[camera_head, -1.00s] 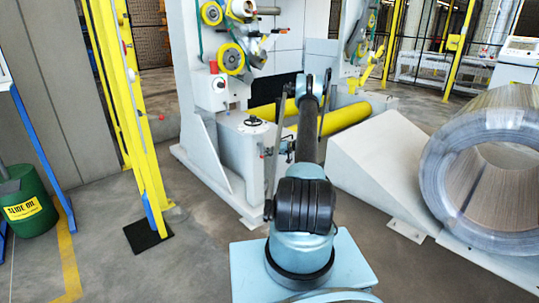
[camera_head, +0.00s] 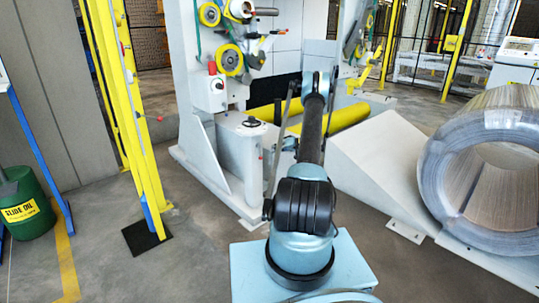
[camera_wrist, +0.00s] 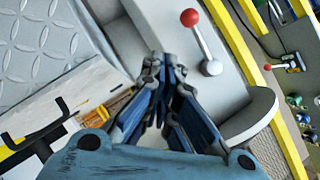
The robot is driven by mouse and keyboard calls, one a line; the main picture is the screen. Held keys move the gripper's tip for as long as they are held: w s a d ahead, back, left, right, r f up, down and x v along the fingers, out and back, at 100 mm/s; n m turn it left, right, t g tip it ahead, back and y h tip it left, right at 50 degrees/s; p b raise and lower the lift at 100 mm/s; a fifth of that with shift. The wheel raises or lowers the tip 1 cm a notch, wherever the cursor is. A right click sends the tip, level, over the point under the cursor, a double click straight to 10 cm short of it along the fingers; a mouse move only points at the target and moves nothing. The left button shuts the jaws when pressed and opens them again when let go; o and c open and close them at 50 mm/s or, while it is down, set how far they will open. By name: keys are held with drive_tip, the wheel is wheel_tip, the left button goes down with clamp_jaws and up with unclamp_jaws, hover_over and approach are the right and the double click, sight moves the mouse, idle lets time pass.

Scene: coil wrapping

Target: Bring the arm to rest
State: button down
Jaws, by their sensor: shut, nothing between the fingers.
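My gripper (camera_wrist: 165,68) shows in the wrist view with its blue and grey fingers closed together and nothing between them. It points at a grey machine surface with a red-knobbed lever (camera_wrist: 197,32) just beyond and to the right of the fingertips. I cannot tell the exact gap to it. In the head view my arm rises from its base and reaches forward to the wrapping machine (camera_head: 203,130). The gripper itself is mostly hidden there behind my arm.
A wire coil (camera_head: 440,150) lies at the right beside a white ramp (camera_head: 375,165). A yellow roller (camera_head: 350,116) crosses the machine. A yellow post (camera_head: 143,150) and green drum (camera_head: 28,210) stand left. The floor between post and machine is clear.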

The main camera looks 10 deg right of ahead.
drive_tip(key=f+v, duration=0.1)
drive_tip(key=v, duration=0.5)
drive_tip(key=s+a+r+g+h, duration=0.1)
drive_tip(key=s+a+r, duration=0.3)
drive_tip(key=r, duration=0.5)
drive_tip(key=s+a+r+g+h, duration=0.1)
drive_tip(key=s+a+r, duration=0.35)
drive_tip(key=r, duration=0.45)
drive_tip(key=s+a+r+g+h, duration=0.1)
drive_tip(key=s+a+r+h, duration=0.1)
drive_tip(key=s+a+r, duration=0.5)
drive_tip(key=s+r+g+h, duration=0.1)
drive_tip(key=s+r, duration=0.3)
drive_tip(key=s, duration=0.8)
drive_tip(key=s+a+m+g+h, duration=0.1)
drive_tip(key=s+a+h, duration=0.2)
drive_tip(key=s, duration=1.9)
drive_tip(key=s+d+f+h, duration=0.1)
drive_tip(key=s+f, duration=0.3)
drive_tip(key=s, duration=0.4)
drive_tip(key=s+d+f+h, duration=0.1)
drive_tip(key=s+f, duration=0.3)
drive_tip(key=s, duration=0.4)
drive_tip(key=shift+d+h, duration=0.4)
drive_tip(key=shift+h, duration=0.1)
